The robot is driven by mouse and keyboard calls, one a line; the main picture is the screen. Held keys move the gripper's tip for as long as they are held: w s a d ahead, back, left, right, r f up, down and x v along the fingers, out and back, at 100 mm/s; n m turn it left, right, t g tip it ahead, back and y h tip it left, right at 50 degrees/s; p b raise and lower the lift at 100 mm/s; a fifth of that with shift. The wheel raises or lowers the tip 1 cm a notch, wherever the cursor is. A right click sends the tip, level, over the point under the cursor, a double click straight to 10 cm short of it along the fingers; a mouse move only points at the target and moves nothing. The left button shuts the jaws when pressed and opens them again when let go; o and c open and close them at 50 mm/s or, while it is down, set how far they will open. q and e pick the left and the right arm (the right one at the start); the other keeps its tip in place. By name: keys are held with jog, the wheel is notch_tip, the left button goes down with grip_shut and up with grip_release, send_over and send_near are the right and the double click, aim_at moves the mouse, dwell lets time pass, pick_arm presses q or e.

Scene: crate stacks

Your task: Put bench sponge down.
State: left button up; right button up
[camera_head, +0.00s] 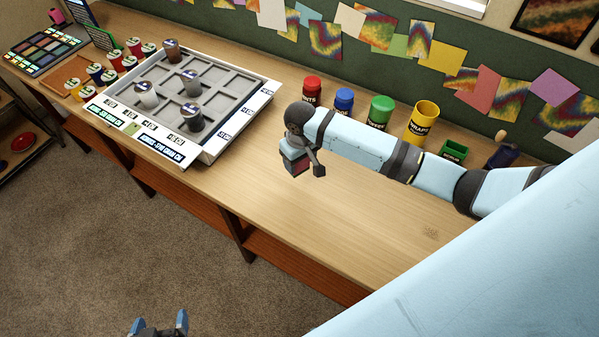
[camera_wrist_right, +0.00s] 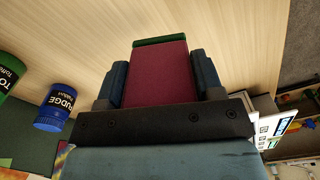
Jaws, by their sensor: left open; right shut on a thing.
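The bench sponge (camera_wrist_right: 158,78) is a maroon block with a green layer at its far edge. In the right wrist view it sits between the two blue fingers of my right gripper (camera_wrist_right: 160,62), which is shut on it. In the head view my right gripper (camera_head: 295,165) hangs over the wooden bench (camera_head: 345,230), right of the tray, and the sponge is mostly hidden. I cannot tell whether the sponge touches the bench. My left gripper (camera_head: 160,325) is open and empty at the bottom edge of the head view, over the carpet.
A grey compartment tray (camera_head: 235,127) with several lidded cups stands to the left. Red (camera_head: 312,89), blue (camera_head: 343,101), green (camera_head: 379,112) and yellow (camera_head: 423,121) containers line the back, with a small green box (camera_head: 453,151). The bench front is clear right of the tray.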

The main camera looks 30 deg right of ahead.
jog(key=shift+f, duration=3.35)
jog(key=shift+f, duration=0.1)
jog(key=o, duration=0.9)
notch_tip(320, 180, up, 12)
jog(key=shift+s+r, duration=0.1)
jog(key=shift+r, duration=0.05)
